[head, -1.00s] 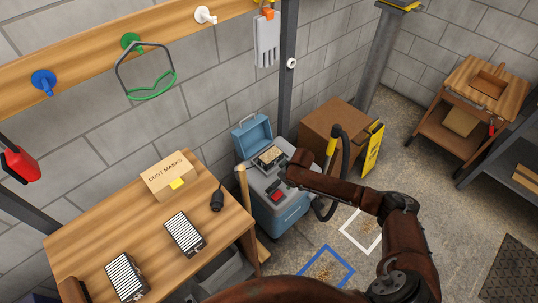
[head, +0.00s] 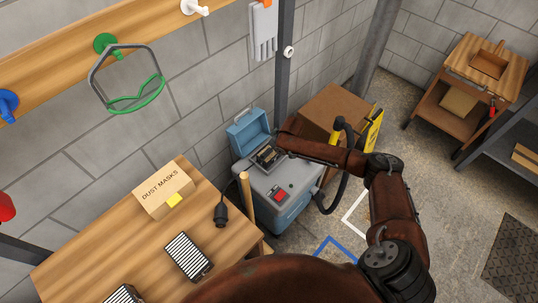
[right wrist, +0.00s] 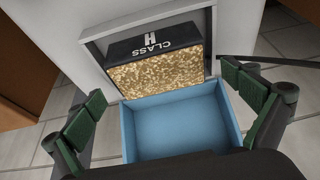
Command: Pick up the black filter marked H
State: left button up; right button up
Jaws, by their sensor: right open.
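The black filter marked CLASS H (right wrist: 160,45) sits in an open compartment of the grey and blue machine (head: 281,200). Its lettered black side and tan pleated face show in the right wrist view. In the head view the filter (head: 267,156) is small and its letter cannot be read. The blue lid (right wrist: 180,125) of the compartment stands open. My right gripper (right wrist: 163,84) is open, its green-padded fingers to either side of the filter and apart from it. My left gripper is not in view.
A wooden table at the left holds a dust masks box (head: 162,190), a black plug (head: 220,213) and white-pleated filters (head: 188,256). A cardboard box (head: 329,110), a black hose (head: 350,175) and a yellow sign (head: 373,140) stand beside the machine.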

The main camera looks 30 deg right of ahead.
jog(key=b+x, duration=0.1)
jog(key=x, duration=0.2)
jog(key=shift+s+d+f, duration=0.1)
jog(key=shift+s+f, duration=0.05)
jog(key=shift+f, duration=0.25)
jog(key=shift+r, duration=0.1)
jog(key=c, duration=1.1)
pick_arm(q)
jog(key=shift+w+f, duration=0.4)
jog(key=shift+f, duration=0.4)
pick_arm(e)
jog(key=shift+c, duration=0.2)
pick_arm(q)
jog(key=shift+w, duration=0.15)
